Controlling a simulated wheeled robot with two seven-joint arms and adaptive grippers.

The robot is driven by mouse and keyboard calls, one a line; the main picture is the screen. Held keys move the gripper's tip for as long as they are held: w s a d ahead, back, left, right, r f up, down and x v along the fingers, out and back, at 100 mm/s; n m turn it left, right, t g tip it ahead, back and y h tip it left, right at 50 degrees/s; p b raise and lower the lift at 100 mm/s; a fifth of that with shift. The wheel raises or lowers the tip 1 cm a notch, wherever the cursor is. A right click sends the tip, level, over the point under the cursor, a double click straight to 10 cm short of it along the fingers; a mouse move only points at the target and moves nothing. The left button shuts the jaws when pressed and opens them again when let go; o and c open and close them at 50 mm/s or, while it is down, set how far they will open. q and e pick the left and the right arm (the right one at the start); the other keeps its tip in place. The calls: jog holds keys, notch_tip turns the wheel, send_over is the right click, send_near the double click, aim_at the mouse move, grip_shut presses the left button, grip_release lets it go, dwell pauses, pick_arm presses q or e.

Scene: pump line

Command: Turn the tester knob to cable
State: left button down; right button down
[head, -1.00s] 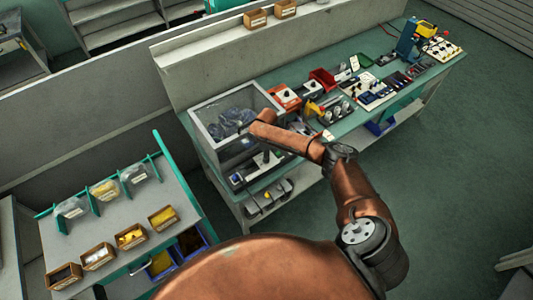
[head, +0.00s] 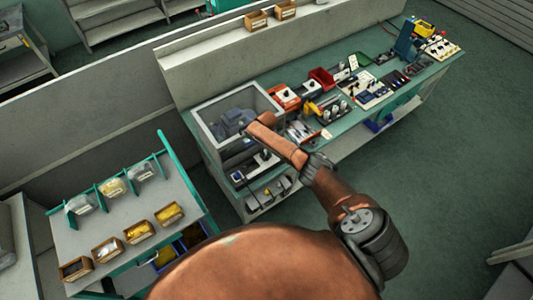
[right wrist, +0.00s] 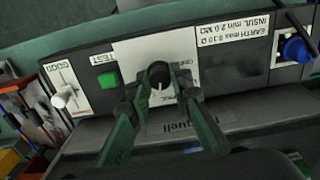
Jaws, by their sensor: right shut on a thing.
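The tester (right wrist: 232,62) fills the right wrist view as a dark front panel with white labels. Its round dark knob (right wrist: 159,78) sits on a white plate in the middle. My right gripper (right wrist: 160,88) has one finger on each side of the knob and is shut on it. The fingers partly cover the knob and the print around it, so I cannot tell its setting. In the head view the tester (head: 240,177) stands at the near left end of the bench, beside my right arm. My left gripper is not in view.
The tester also has a green TEST button (right wrist: 108,79), a white-handled lever (right wrist: 64,98) and a blue knob (right wrist: 296,49). A clear-sided box (head: 205,128) stands behind it. Tools and parts crowd the bench to the right. A sloped rack with small bins (head: 137,233) stands left.

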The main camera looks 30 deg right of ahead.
aim_at(267, 156)
jog(key=shift+m+p, duration=0.55)
jog(key=shift+m, duration=1.45)
jog(key=c, duration=1.7)
grip_release()
jog(key=shift+c, duration=0.2)
jog(key=shift+r, duration=0.5)
notch_tip(267, 156, up, 11)
jog(key=shift+f, duration=0.1)
